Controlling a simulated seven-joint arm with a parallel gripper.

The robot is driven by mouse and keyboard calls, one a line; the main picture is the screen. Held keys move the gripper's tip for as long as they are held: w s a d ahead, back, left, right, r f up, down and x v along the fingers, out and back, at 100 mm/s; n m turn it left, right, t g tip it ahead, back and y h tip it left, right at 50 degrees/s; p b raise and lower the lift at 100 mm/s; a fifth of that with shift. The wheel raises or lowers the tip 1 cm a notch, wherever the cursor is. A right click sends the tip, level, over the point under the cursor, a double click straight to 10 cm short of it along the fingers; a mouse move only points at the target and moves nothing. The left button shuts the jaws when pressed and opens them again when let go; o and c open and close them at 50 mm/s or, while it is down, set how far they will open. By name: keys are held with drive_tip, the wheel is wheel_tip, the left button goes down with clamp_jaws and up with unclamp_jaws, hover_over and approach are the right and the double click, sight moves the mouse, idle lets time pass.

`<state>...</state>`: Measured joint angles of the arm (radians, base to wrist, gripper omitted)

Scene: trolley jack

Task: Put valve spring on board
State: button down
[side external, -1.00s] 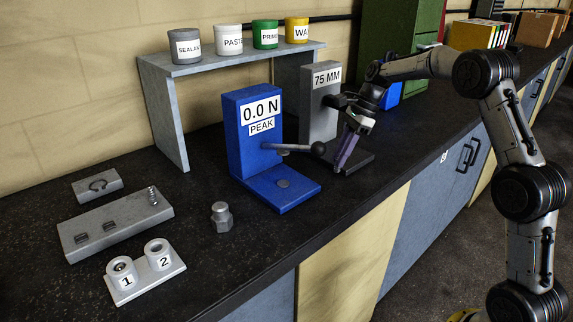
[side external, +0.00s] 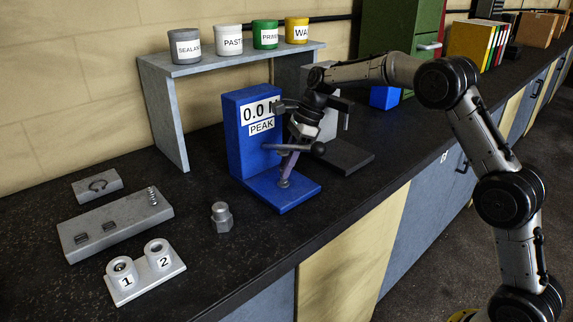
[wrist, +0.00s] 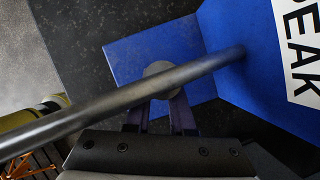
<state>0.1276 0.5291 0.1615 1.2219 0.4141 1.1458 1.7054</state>
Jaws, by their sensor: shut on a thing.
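A small coil spring (side external: 153,195), which looks like a valve spring, stands at the right end of the grey board (side external: 137,224). My gripper (side external: 284,179) points down at the round pad on the base of the blue force tester (side external: 248,135). Its purple fingers (wrist: 160,100) close in under the tester's dark lever (wrist: 110,102), beside the grey pad (wrist: 162,68). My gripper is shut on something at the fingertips. The lever hides what it holds, and I cannot make it out.
A numbered two-cup holder (side external: 145,272) and a hex fitting (side external: 221,217) stand in front. A grey plate with a ring (side external: 97,186) lies behind the board. The front bench is mostly clear.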

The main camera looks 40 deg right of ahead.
drive_tip(key=shift+f, duration=0.1)
drive_tip(key=c, duration=0.8)
unclamp_jaws()
drive_tip(key=shift+f, duration=0.1)
drive_tip(key=shift+o, duration=0.2)
drive_tip(key=v, duration=1.3)
drive_tip(key=s+a+r+n+h, duration=0.1)
drive_tip(key=s+r+n, duration=0.15)
drive_tip(key=s, duration=0.25)
drive_tip(key=s+a+r+n, duration=0.1)
drive_tip(key=s+r+n, duration=0.1)
drive_tip(key=s+n, duration=0.15)
drive_tip(key=s+a+f+n+t+h, duration=0.1)
drive_tip(key=s+f+n, duration=0.1)
drive_tip(key=s+n, duration=0.4)
drive_tip(key=s+a+f+n+t+h, duration=0.1)
drive_tip(key=s+n, duration=0.4)
drive_tip(key=s, duration=1)
drive_tip(key=shift+s+f+n+t+h, duration=0.15)
drive_tip(key=shift+f+n+t+h, duration=0.25)
drive_tip(key=shift+f, duration=0.35)
drive_tip(key=shift+o, duration=0.4)
drive_tip(key=s+f+n+t, duration=0.1)
drive_tip(key=s+f+n, duration=0.4)
drive_tip(key=s, duration=0.1)
drive_tip(key=shift+s+d+f, duration=0.2)
drive_tip(key=shift+d, duration=0.1)
